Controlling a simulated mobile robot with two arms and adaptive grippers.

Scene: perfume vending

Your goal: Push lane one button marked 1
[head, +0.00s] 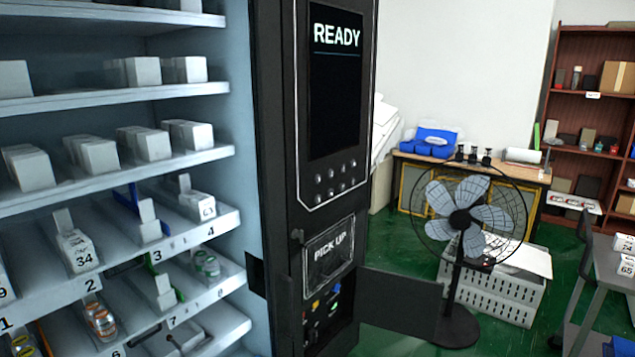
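The vending machine's black control panel (333,105) stands in the middle of the head view, with its screen (336,85) reading READY. Below the screen are two rows of small round buttons (335,180). Their markings are too small to read, so I cannot tell from a label which one is 1. Neither of my grippers is in view.
Below the buttons is a PICK UP panel (329,250), above an opening with small coloured parts. A dark flap (400,301) juts out to the right near a standing fan (460,219). A desk (520,175) and wooden shelf unit (595,45) stand behind.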

